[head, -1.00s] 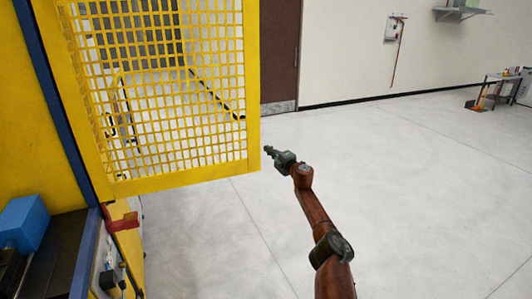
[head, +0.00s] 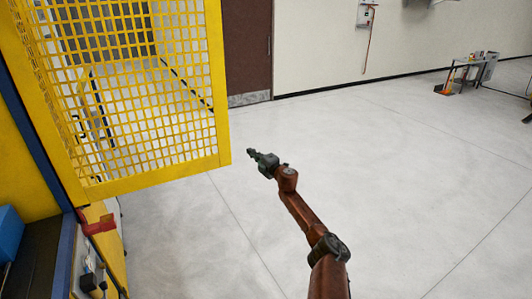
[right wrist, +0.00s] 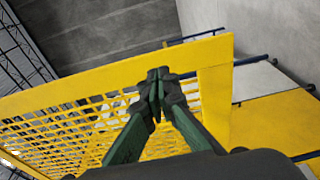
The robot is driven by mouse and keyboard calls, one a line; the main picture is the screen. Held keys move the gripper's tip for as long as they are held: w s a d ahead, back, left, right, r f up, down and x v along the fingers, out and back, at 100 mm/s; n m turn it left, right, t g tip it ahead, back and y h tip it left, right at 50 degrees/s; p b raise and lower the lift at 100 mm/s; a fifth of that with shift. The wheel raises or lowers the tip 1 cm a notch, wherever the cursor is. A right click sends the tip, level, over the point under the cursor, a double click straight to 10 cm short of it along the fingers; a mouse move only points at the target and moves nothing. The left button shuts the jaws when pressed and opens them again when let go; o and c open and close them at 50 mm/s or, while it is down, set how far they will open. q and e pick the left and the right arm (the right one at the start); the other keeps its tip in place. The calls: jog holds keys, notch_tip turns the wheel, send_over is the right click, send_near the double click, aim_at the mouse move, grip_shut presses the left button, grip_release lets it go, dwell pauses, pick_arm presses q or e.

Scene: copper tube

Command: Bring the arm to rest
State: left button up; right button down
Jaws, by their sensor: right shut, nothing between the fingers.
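My right arm (head: 305,212) reaches up from the bottom of the head view, its brown links bent at the joints. My right gripper (head: 251,153) is dark green, shut and empty, held over open floor just right of the yellow mesh door's lower right corner. In the right wrist view its fingertips (right wrist: 157,76) meet in front of the yellow mesh door (right wrist: 215,92). I cannot tell how wide the gap to the door is. My left gripper is not in view.
The yellow mesh door (head: 150,172) stands open at the left, with a blue block (head: 10,235) and a red part (head: 97,224) below it. A brown door (head: 247,50) is in the back wall. A small table (head: 466,66) stands far right. The floor (head: 400,170) between is clear.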

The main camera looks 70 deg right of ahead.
jog(key=shift+s+d+r, duration=0.1)
jog(key=shift+s+d, duration=0.05)
jog(key=shift+s, duration=1.2)
jog(key=shift+s+d, duration=0.1)
jog(key=shift+s, duration=1.25)
